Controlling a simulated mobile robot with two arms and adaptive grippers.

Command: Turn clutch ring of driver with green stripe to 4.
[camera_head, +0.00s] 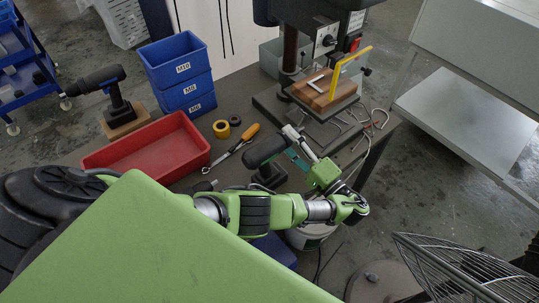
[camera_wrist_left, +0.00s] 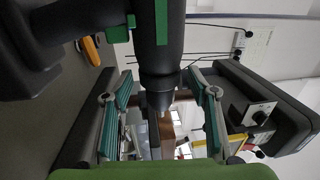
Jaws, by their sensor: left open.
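The black driver with the green stripe (camera_head: 265,151) stands on the dark bench in the head view, its nose pointing right toward my left gripper. In the left wrist view the driver (camera_wrist_left: 162,48) comes in from the top, with a green stripe along its body and its chuck (camera_wrist_left: 160,97) pointing down the picture. My left gripper (camera_head: 291,143) is open. In the wrist view its two teal-padded fingers (camera_wrist_left: 160,82) lie on either side of the driver's nose, with gaps on both sides. The clutch ring's numbers cannot be read. My right gripper is not in view.
Another driver (camera_head: 98,82) with blue marks stands on a wooden block. A drill press (camera_head: 290,55) with a yellow frame stands behind the gripper.

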